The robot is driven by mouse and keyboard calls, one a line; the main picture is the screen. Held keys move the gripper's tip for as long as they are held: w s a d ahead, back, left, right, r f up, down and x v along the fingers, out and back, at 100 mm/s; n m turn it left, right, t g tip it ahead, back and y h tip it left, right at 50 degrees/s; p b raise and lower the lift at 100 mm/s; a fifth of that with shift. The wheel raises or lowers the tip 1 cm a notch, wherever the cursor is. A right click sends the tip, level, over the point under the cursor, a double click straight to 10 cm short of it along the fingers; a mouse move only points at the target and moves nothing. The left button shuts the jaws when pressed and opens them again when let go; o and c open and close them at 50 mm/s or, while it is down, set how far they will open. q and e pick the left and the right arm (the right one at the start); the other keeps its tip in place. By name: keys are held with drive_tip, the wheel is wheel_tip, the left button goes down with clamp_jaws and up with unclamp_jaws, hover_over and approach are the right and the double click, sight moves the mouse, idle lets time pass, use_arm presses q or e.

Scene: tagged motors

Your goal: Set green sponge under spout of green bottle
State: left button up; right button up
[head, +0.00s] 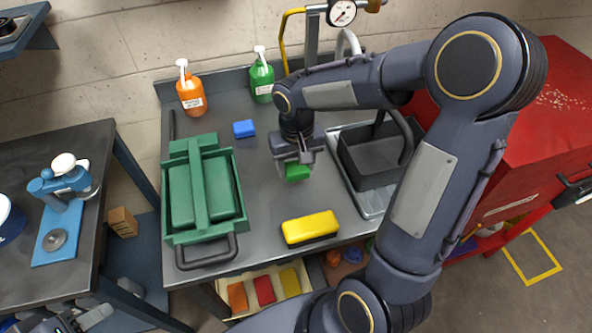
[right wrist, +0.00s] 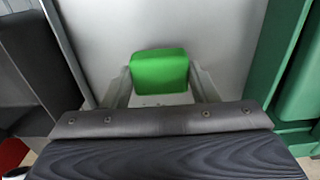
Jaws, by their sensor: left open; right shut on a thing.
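The green sponge (head: 297,173) is held between the fingers of my right gripper (head: 297,162), over the grey worktop and right of the green crate. In the right wrist view, the sponge (right wrist: 160,72) sits between the two fingertips, which are shut on it. The green bottle (head: 262,82) stands at the back of the worktop, its white spout on top, behind and left of my right gripper. The worktop in front of the bottle is bare. My left gripper (head: 72,320) is partly visible at the bottom left edge, open and away from the worktop.
An orange bottle (head: 191,94) stands left of the green one. A blue sponge (head: 244,129) lies in front of them. The green crate (head: 167,205) is at left, a yellow sponge (head: 310,228) near the front edge, a sink (head: 372,160) at right. Free worktop lies between.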

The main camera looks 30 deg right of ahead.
sight(296, 166)
wheel_tip(296, 166, down, 4)
drive_tip(key=shift+w+r, duration=0.15)
drive_tip(key=shift+r, duration=0.1)
drive_tip(key=shift+f, duration=0.1)
drive_tip(key=o, duration=0.5)
drive_tip(key=shift+b, duration=0.3)
drive_tip(key=o, duration=0.4)
drive_tip(key=shift+o, duration=0.2)
